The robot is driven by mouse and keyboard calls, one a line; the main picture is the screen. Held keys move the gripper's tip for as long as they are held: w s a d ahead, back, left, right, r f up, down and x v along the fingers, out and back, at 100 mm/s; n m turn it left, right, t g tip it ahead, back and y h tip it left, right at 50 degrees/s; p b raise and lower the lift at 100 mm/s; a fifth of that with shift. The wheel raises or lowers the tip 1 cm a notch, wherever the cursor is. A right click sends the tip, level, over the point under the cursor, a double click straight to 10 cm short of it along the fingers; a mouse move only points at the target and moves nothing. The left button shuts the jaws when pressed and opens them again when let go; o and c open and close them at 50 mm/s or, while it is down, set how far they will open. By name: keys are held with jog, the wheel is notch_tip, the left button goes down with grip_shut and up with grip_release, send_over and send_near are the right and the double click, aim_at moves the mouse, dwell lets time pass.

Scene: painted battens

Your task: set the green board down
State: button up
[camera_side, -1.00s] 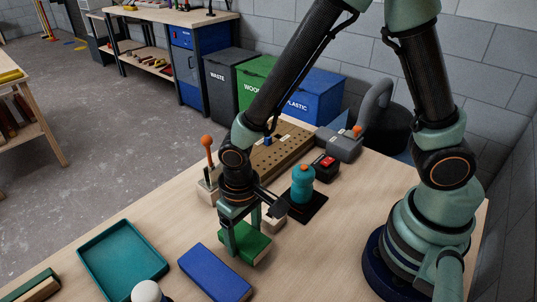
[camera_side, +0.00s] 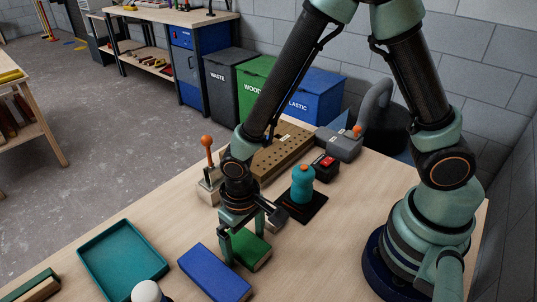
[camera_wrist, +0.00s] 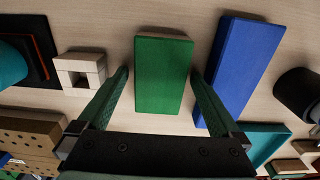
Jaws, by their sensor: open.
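The green board (camera_side: 252,250) lies flat on the light wooden table, with a bare wood edge showing. In the wrist view the green board (camera_wrist: 163,77) lies between my two fingers, with a gap on each side. My gripper (camera_side: 244,243) is open and straddles the board, fingers pointing down; it also shows in the wrist view (camera_wrist: 160,74). The blue board (camera_side: 215,273) lies beside it, to its left in the side view; in the wrist view the blue board (camera_wrist: 240,70) is close to my right-hand finger.
A teal tray (camera_side: 78,255) lies at the left. A pale block with a square opening (camera_wrist: 80,68) sits near my left-hand finger in the wrist view. A teal bottle (camera_side: 302,184) stands on a dark mat; a drilled wooden block (camera_side: 283,150) is behind.

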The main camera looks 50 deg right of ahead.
aim_at(244, 243)
notch_tip(244, 243, up, 11)
jog(key=d+r+t, duration=0.5)
jog(key=d+r, duration=0.8)
jog(key=d, duration=0.4)
jog(key=shift+r+t, duration=0.3)
dwell(0.7)
